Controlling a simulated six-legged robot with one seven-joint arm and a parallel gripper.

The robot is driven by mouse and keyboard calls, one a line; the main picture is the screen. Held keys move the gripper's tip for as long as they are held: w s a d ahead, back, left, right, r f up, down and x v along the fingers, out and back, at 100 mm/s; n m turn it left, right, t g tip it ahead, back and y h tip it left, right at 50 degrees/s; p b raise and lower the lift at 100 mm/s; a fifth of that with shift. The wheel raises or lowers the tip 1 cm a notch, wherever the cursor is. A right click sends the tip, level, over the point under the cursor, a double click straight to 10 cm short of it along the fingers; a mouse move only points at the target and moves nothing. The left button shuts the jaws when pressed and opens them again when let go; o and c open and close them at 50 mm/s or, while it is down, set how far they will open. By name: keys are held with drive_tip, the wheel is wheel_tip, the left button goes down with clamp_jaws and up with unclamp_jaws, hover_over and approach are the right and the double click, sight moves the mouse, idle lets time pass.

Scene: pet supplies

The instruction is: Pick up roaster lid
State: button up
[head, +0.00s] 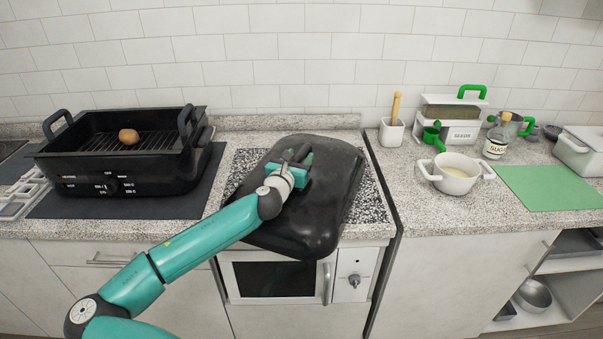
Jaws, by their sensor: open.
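The roaster lid (310,222) is a large black rounded rectangle in the middle of the head view. It lies over the stove top, turned at an angle, with its near end reaching past the counter's front edge. My gripper (300,155) is over the far middle part of the lid, around or close beside its dark handle. The gripper is open; I cannot tell whether its fingers touch the handle. The black roaster (150,178) stands uncovered at the left on a dark mat (75,205), with a brown egg-like item (129,136) on its rack.
A strip of speckled stove top shows around the lid. To the right stand a white pot (455,182), a seeds box (450,132), a sugar bottle (495,145) and a mortar (391,133). A green board (550,188) lies flat at far right. A tiled wall (290,60) closes the back.

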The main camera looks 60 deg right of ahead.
drive_tip(key=shift+d, duration=0.1)
drive_tip(key=shift+c, duration=0.2)
clamp_jaws()
drive_tip(key=shift+r, duration=0.1)
idle(1.1)
